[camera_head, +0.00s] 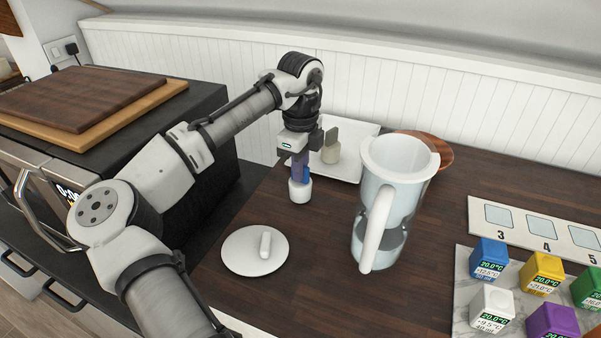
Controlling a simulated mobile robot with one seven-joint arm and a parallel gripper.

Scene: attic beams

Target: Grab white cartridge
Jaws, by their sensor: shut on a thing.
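My gripper (300,166) points straight down over the dark wooden counter, left of the pitcher. It is shut on a small white cartridge (300,191), whose rounded white lower end shows beneath the fingers. A purple-blue part shows above the white end, and the upper part is partly hidden by the gripper. I cannot tell whether the cartridge touches the counter. A beige-grey piece with an upright tab (331,151) stands on a white tray (362,134) behind the gripper.
A clear, white-rimmed pitcher (398,160) stands close to the right. A round white lid (254,251) with a handle lies in front. Colored cubes (541,270) and a numbered board (541,232) are at right. Cutting boards (85,97) lie on an oven at left.

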